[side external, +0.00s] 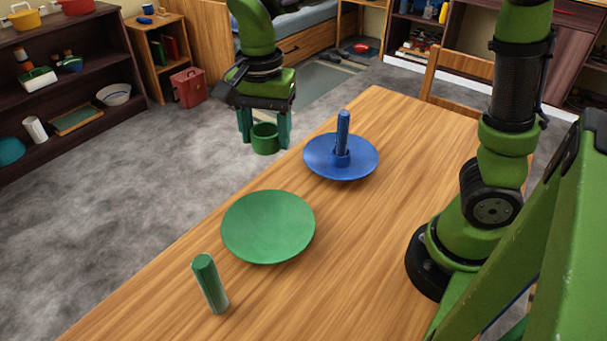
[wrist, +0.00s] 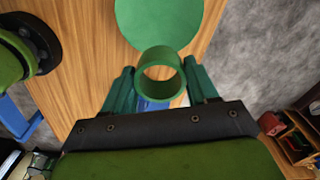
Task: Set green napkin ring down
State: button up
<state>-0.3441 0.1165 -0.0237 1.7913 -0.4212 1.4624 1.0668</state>
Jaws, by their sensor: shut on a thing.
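My gripper (side external: 264,128) is shut on the green napkin ring (side external: 265,142), with one finger on each side of it. A green cylinder (side external: 210,284) stands apart, near the table's left edge.
A blue cylinder (side external: 343,130) stands on the blue plate with a blue ring (side external: 341,158) around its base. The wooden table (side external: 360,260) is clear between the plates and my arm's base. A shelf (side external: 75,85) stands far off at the left.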

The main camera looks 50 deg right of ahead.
aim_at(269, 231)
jog(key=shift+n, duration=0.5)
jog(key=f, duration=0.6)
jog(key=a+f, duration=0.1)
jog(key=f, duration=0.6)
jog(key=a+f, duration=0.1)
jog(key=f, duration=0.6)
jog(key=shift+s+a+f, duration=0.15)
jog(key=shift+s+a, duration=0.1)
jog(key=shift+s, duration=0.1)
jog(key=o, duration=1.1)
jog(key=shift+f, duration=0.1)
